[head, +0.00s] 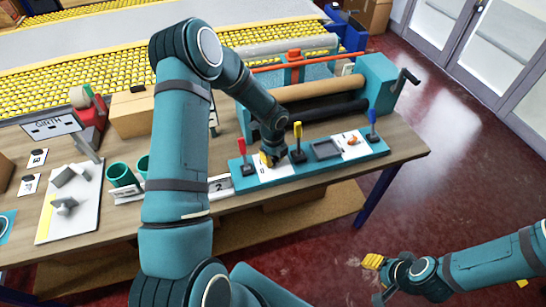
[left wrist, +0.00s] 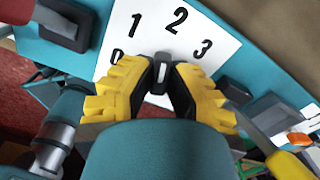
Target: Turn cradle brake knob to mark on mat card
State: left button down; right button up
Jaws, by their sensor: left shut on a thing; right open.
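My left gripper (head: 268,160) is shut on a small black knob on the teal control panel (head: 310,165). In the left wrist view, the yellow fingers (left wrist: 160,78) close on both sides of the knob (left wrist: 160,66), which has a pale line on top. A white dial card (left wrist: 190,50) with numerals 0, 1, 2 and 3 lies around it. The pale line points roughly between 1 and 2; its exact setting is unclear. A white card reading 2 (head: 219,185) stands by the panel's left end. My right gripper (head: 374,262) is open and empty over the floor.
Red (head: 242,150), yellow (head: 298,135) and blue (head: 372,118) levers stand on the panel near the knob. A second white card with an orange piece (head: 352,143) lies at right. Rollers (head: 320,88) stand behind. Green cups (head: 122,174) and a white board (head: 70,205) are at left.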

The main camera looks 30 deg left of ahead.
aim_at(273, 159)
pick_arm(q)
jog(key=shift+m, duration=0.8)
jog(key=shift+f, duration=0.1)
jog(key=c, duration=0.9)
grip_release()
jog(key=shift+c, duration=0.2)
jog(key=shift+p, duration=0.3)
notch_tip(273, 159, up, 12)
